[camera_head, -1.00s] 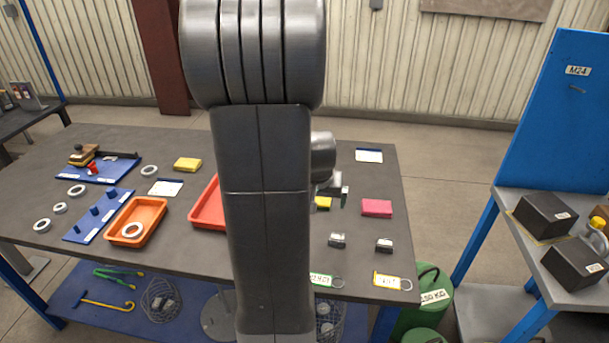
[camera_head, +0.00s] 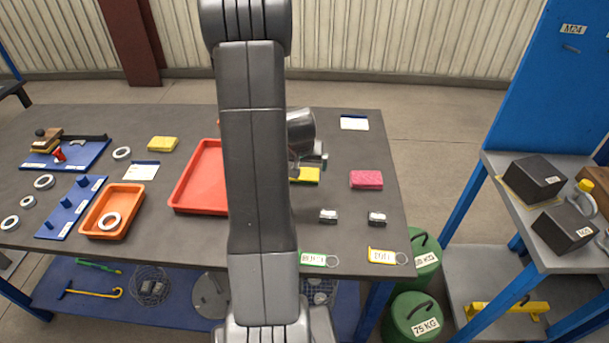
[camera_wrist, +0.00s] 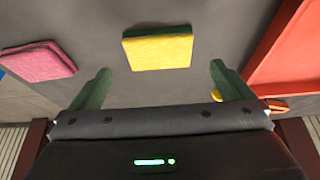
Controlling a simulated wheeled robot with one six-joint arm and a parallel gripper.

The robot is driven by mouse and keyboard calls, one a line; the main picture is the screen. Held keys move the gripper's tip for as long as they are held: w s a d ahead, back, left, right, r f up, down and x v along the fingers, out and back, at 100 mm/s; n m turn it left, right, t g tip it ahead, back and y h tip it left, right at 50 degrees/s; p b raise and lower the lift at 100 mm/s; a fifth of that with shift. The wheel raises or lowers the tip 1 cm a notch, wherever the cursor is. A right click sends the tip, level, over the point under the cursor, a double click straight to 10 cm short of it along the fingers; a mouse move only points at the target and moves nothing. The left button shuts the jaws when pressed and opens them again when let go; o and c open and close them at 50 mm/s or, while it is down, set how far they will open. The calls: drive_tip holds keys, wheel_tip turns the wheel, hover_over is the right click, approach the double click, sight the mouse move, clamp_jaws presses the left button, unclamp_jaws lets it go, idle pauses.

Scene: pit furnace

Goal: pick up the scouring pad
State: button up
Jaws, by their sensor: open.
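A yellow pad with a green layer at its edge, which looks like the scouring pad (camera_head: 306,176), lies flat on the grey table just right of my arm, partly hidden by my gripper (camera_head: 312,165). The wrist view shows the yellow pad (camera_wrist: 158,50) lying ahead, between the lines of the two green fingers. My gripper (camera_wrist: 160,78) is open and empty, apart from the pad. A pink pad (camera_head: 366,180) lies to its right in the head view; the wrist view shows this pink pad (camera_wrist: 38,62) at left.
A red tray (camera_head: 190,188) stands left of the pad, partly behind my arm; its wall shows in the wrist view (camera_wrist: 272,50). Two small metal blocks (camera_head: 328,216) (camera_head: 377,219) and two key tags (camera_head: 313,259) (camera_head: 382,256) lie nearer the front edge. Another yellow pad (camera_head: 163,143) lies far left.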

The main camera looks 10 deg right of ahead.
sight(305, 173)
drive_tip(key=shift+p+x, duration=0.65)
drive_tip(key=shift+x, duration=2.15)
drive_tip(key=c, duration=0.9)
